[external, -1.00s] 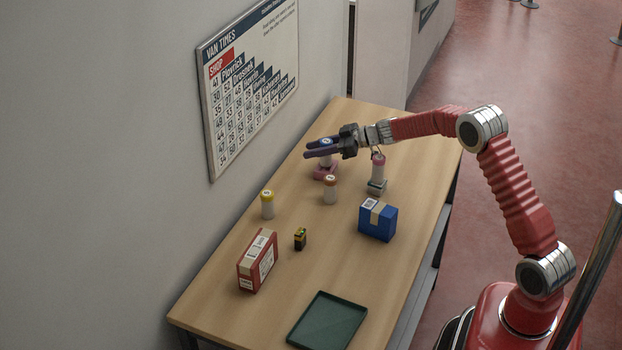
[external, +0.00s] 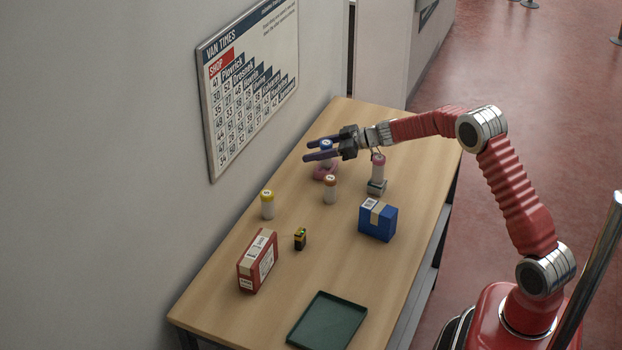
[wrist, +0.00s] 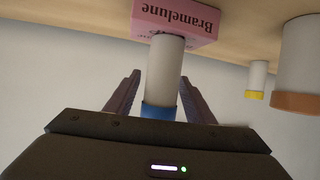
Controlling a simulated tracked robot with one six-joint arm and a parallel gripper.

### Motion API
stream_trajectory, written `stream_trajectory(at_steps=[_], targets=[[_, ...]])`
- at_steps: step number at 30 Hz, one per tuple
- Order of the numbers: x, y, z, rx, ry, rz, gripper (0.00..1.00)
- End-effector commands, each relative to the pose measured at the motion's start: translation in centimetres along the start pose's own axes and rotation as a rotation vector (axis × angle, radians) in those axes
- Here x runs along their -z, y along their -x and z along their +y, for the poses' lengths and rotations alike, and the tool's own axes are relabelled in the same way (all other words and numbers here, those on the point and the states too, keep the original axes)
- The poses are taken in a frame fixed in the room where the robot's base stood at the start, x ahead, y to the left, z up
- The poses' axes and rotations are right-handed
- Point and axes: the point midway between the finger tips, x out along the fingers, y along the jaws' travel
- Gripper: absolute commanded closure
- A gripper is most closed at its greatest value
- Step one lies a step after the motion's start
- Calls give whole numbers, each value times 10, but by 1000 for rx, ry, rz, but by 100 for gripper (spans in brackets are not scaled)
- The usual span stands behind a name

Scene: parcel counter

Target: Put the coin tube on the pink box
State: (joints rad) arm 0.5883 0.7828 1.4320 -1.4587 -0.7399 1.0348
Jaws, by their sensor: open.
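A white tube with a blue cap (external: 327,146) stands upright on the small pink box (external: 325,174), partly hidden by my gripper. In the wrist view, which is upside down, the white tube (wrist: 167,72) touches the pink box (wrist: 178,20), which is lettered "Bramelune". My gripper (external: 306,151) is open, with its fingers on either side of this tube and a gap beside it. Other white tubes have a brown cap (external: 330,189), a yellow cap (external: 267,205) and a pink cap (external: 378,167). The pink-capped one stands on a small grey box (external: 376,187).
A blue box (external: 378,220), a red box (external: 258,260) and a small black-and-yellow item (external: 300,239) stand on the wooden table (external: 225,300). A dark green tray (external: 328,322) lies at the near end. The wall (external: 110,170) runs along the table's left side.

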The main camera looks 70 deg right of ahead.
Motion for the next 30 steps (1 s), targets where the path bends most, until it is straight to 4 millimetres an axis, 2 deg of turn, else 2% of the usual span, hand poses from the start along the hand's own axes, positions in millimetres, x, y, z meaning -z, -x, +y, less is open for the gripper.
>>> stream_trajectory(at_steps=[8, 24, 30], targets=[[2, 22, 1, -2, 1, 1, 51], [1, 106, 1, -2, 0, 0, 51], [1, 120, 0, 0, 0, 0, 51]])
